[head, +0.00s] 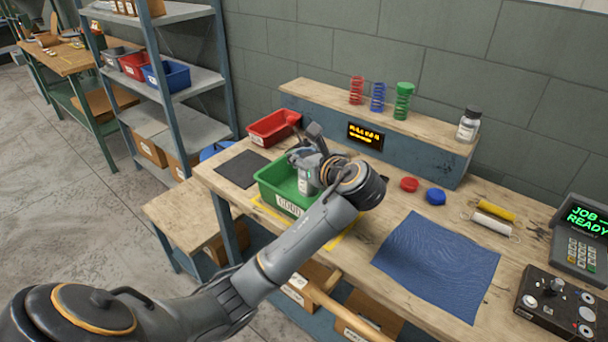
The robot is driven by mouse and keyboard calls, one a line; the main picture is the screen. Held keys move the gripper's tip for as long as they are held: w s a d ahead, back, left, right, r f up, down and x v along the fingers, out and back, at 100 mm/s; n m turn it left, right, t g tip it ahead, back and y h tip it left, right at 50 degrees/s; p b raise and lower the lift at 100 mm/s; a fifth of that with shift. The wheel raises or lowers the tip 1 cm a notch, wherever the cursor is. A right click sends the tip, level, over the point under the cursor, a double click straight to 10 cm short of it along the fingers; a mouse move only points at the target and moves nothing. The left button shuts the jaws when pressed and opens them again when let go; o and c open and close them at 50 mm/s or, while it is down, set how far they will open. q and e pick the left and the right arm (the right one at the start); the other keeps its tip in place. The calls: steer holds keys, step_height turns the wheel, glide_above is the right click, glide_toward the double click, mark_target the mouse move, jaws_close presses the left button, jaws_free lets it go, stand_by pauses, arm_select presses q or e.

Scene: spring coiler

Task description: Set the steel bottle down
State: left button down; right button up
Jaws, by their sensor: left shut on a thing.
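My left gripper (312,150) is over the back part of the green bin (277,200), close to the red bin (262,134). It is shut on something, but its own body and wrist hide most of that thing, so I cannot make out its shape. No steel bottle shows clearly in the gripper. A greyish bottle with a pale label and dark cap (468,125) stands upright at the right end of the raised wooden ledge (430,128), well apart from the gripper. My right gripper is not in view.
Red, blue and green springs (377,97) stand on the ledge. A dark mat (241,169) lies left of the green bin. Red and blue caps (435,196), a blue cloth (437,262), yellow and white rolls (492,216) and a control box (556,304) occupy the right bench.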

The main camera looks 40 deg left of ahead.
arm_select(q)
steer(key=shift+w+a+f, duration=0.55)
steer(key=shift+w+f, duration=0.35)
steer(key=shift+f, duration=0.7)
steer(key=shift+w+a+f, duration=0.6)
steer(key=shift+w+f, duration=0.35)
steer(key=shift+f, duration=0.6)
steer(key=shift+w+a+f, duration=0.55)
steer(key=shift+w+f, duration=0.35)
steer(key=shift+f, duration=0.7)
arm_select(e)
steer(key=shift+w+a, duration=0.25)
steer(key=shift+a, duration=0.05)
arm_select(q)
steer(key=c, duration=0.9)
jaws_free()
steer(key=shift+f, duration=0.2)
steer(key=shift+c, duration=0.2)
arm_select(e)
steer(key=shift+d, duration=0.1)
arm_select(q)
steer(key=shift+r, duration=0.1)
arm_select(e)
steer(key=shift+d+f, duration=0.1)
